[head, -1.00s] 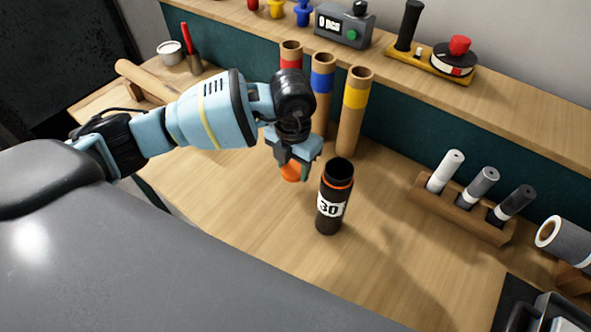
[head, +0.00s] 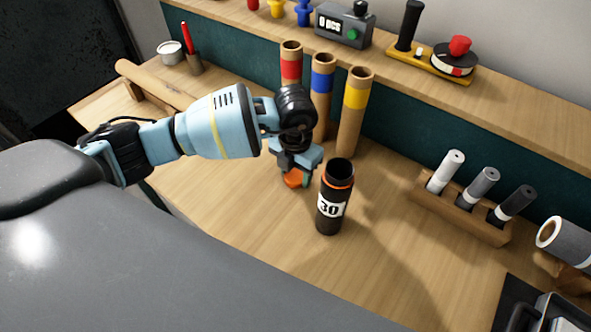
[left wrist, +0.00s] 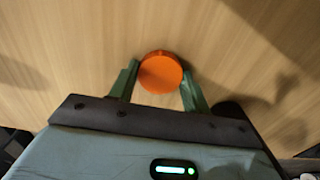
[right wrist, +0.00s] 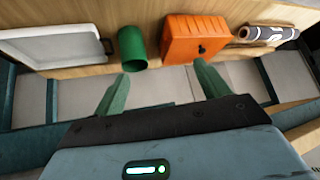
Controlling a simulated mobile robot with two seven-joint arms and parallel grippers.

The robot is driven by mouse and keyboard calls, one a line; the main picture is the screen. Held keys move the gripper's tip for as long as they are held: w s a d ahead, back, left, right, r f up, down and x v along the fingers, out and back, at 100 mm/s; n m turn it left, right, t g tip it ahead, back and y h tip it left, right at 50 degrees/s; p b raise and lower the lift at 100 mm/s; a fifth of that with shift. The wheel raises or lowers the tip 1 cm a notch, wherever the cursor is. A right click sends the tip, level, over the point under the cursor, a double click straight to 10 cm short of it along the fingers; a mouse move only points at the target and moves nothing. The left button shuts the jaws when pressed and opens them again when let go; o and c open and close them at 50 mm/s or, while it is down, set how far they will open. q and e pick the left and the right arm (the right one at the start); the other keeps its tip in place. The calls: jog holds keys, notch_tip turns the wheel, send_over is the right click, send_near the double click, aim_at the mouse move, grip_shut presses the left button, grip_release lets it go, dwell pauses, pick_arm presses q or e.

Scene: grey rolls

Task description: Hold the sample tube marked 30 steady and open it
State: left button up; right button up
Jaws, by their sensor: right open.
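The dark sample tube marked 30 (head: 329,211) stands upright on the bench in the head view. Its mouth is open and an orange ring circles its neck. My left gripper (head: 297,176) is just left of the tube, pointing down. It is shut on an orange cap (head: 293,180), which also shows between the fingertips in the left wrist view (left wrist: 160,73). The cap is at or very near the bench top; I cannot tell if it touches. My right gripper (right wrist: 155,80) is open and empty in the right wrist view, away from the tube.
Cardboard tubes with red, blue and yellow bands (head: 349,112) stand behind the gripper. A wooden rack (head: 462,212) of small rolls is to the right. The right wrist view shows a green cup (right wrist: 132,48), an orange box (right wrist: 195,38) and a white tray (right wrist: 50,45). Bench front of the tube is clear.

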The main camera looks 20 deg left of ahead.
aim_at(295, 175)
pick_arm(q)
jog(key=o, duration=0.4)
jog(key=shift+r+p, duration=0.35)
jog(key=shift+r, duration=5.8)
